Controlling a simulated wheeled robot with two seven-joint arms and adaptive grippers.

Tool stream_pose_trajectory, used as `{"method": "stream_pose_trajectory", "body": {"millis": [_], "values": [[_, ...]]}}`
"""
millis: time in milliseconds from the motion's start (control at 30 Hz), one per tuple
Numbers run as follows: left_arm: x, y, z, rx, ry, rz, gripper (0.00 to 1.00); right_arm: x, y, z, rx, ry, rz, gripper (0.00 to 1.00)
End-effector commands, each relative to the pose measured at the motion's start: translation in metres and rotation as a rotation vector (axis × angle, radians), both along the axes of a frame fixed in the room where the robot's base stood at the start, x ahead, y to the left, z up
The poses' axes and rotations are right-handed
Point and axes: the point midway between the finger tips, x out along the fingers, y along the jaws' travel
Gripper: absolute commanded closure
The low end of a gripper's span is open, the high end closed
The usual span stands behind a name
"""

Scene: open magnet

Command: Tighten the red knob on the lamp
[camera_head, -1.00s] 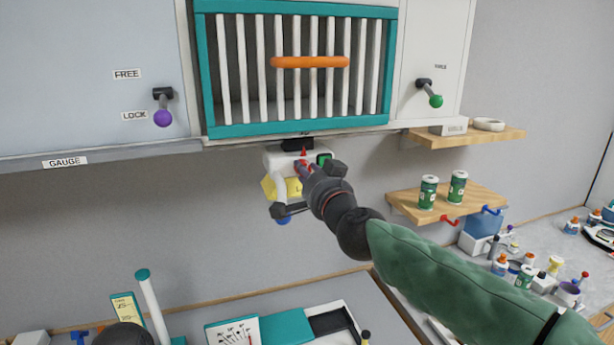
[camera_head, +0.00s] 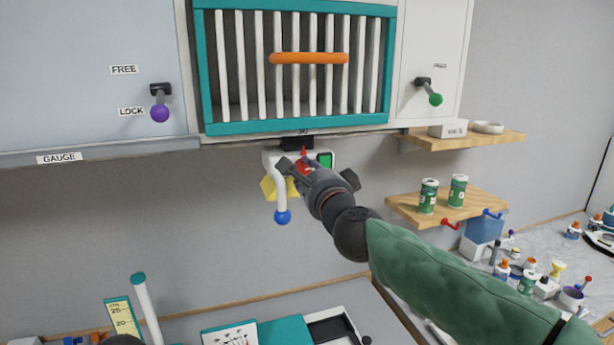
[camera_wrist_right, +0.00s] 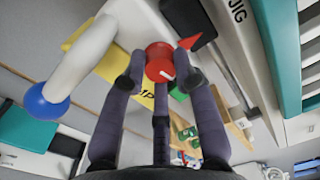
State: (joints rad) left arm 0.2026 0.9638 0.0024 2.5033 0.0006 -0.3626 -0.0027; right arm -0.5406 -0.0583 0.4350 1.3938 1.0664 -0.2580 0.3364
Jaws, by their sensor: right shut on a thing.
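The lamp (camera_head: 272,158) is a white unit mounted under the cabinet's lower edge, with a white arm ending in a blue ball (camera_head: 282,217) and a green square (camera_head: 325,160) on its right. Its red knob (camera_wrist_right: 159,62) shows between my fingertips in the right wrist view, with a white mark on its face. A red pointer (camera_wrist_right: 197,41) sits beside it. My right gripper (camera_head: 304,171) is shut on the red knob and hides most of it in the head view. My left gripper is not clearly in view; only a dark rounded part shows at the bottom left.
A teal-framed barred panel with an orange handle (camera_head: 308,58) is above the lamp. A purple-knobbed lever (camera_head: 160,112) and a green-knobbed lever (camera_head: 435,99) flank it. A wooden shelf (camera_head: 410,203) with green cans is to the right. A yellow tag (camera_head: 268,188) hangs behind the lamp.

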Motion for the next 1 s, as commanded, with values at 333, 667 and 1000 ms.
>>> {"method": "stream_pose_trajectory", "body": {"millis": [333,667,1000], "values": [[0.0,0.0,-0.0049,0.0,0.0,0.0,0.6,-0.001,-0.0021,0.0051,0.157,0.041,-0.002,1.0],[0.0,0.0,-0.0056,0.0,0.0,0.0,0.6,-0.0007,-0.0014,0.0035,0.192,0.055,-0.001,1.0],[0.0,0.0,-0.0056,0.0,0.0,0.0,0.6,-0.0005,-0.0007,0.0017,0.19,0.058,0.0,0.54]]}}
